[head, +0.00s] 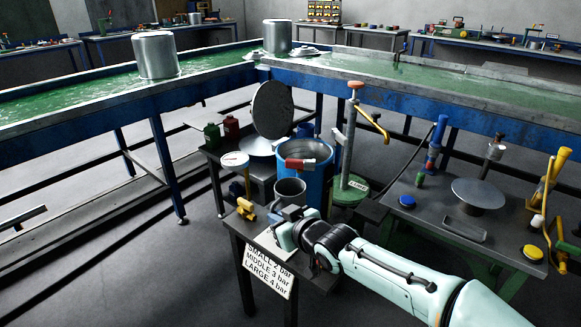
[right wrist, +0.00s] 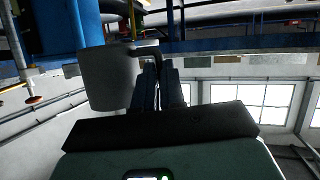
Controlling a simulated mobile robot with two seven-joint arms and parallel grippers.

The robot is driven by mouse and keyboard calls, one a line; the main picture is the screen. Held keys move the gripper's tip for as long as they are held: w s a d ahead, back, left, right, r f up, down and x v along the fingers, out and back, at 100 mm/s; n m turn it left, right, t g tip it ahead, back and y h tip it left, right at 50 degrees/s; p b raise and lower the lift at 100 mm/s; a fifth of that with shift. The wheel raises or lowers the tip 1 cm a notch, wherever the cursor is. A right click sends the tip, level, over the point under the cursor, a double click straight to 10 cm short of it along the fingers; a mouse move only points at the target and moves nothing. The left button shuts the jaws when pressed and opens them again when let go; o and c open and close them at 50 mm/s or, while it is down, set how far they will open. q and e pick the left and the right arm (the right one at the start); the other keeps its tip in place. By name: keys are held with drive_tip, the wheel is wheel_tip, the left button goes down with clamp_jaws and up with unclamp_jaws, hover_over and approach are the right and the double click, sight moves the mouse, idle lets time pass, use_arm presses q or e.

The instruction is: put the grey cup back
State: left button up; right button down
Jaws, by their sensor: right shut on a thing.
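The grey cup (head: 290,190) is at the far edge of a small dark table (head: 320,279), in front of the blue pot (head: 318,183). My right gripper (head: 289,212) reaches in from the lower right and is shut on the cup. In the right wrist view the cup (right wrist: 104,82) is left of the fingers (right wrist: 158,82), which close on its dark handle (right wrist: 146,50). The cup's underside is hidden in the head view, so I cannot tell whether it touches the table. My left gripper is not in view.
A yellow valve (head: 246,208) and a pressure sign (head: 268,272) are at the small table. The blue pot's round lid (head: 272,110) is raised. A grey bench (head: 425,217) with a blue button and metal plate is at the right. Green water troughs (head: 90,96) run behind.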

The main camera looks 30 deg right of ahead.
drive_tip(key=s+a+f+n+y, duration=0.1)
drive_tip(key=s+a+f, duration=0.1)
drive_tip(key=f, duration=0.7)
drive_tip(key=s+a+f+n+y, duration=0.1)
drive_tip(key=s+a+f, duration=0.1)
drive_tip(key=a+f, duration=0.3)
wheel_tip(320, 180, down, 4)
drive_tip(key=shift+s+r+g+y, duration=0.15)
drive_tip(key=shift+s+g+y, duration=0.1)
drive_tip(key=shift+g+y, duration=0.05)
